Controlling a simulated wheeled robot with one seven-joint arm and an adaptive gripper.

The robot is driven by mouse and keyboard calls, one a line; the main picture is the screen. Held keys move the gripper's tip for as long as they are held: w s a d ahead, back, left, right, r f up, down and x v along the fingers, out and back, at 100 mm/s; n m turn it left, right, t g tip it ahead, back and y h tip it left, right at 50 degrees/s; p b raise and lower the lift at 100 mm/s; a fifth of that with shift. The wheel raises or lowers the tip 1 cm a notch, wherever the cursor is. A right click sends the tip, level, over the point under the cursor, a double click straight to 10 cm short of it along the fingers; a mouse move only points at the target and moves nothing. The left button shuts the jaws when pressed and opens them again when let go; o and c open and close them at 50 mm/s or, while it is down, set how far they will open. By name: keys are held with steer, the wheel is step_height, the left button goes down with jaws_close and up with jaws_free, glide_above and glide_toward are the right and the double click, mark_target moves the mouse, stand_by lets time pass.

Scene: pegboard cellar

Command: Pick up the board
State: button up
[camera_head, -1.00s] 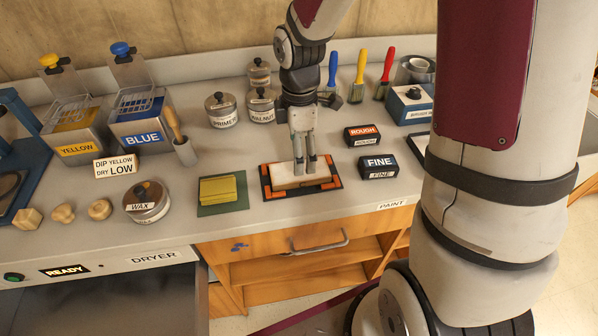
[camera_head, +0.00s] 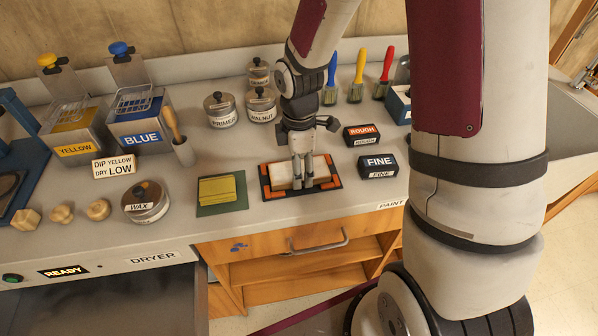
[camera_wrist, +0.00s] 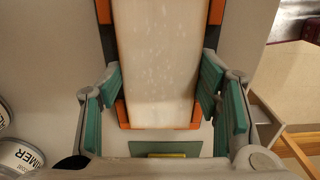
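The board (camera_head: 318,172) is a pale wooden block lying flat in a black tray with orange corner pieces (camera_head: 334,185) on the bench. In the wrist view the board (camera_wrist: 157,60) runs up the middle, with orange pieces along its sides. My gripper (camera_head: 302,184) is over the board in the head view and hides part of it. In the wrist view my gripper (camera_wrist: 160,95) is open, its green-padded fingers on either side of the board's near end, with gaps between pads and board. The fingertips' exact height above the tray is unclear.
A green mat with a yellow pad (camera_head: 218,188) lies left of the tray. ROUGH (camera_head: 362,134) and FINE (camera_head: 378,165) blocks stand to its right. Jars (camera_head: 221,109) and upright brushes (camera_head: 358,75) stand behind. An open dryer drawer (camera_head: 110,300) is at lower left.

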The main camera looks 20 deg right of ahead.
steer(key=shift+r, duration=0.15)
steer(key=shift+r, duration=0.2)
step_height(320, 180, up, 3)
steer(key=shift+r, duration=0.1)
steer(key=s+d+p, duration=0.2)
steer(key=s+p, duration=0.1)
steer(key=s, duration=0.4)
steer(key=s+d+r+p, duration=0.1)
steer(key=s+p, duration=0.3)
steer(key=s, duration=0.4)
steer(key=shift+s+d, duration=0.15)
steer(key=shift+d, duration=0.3)
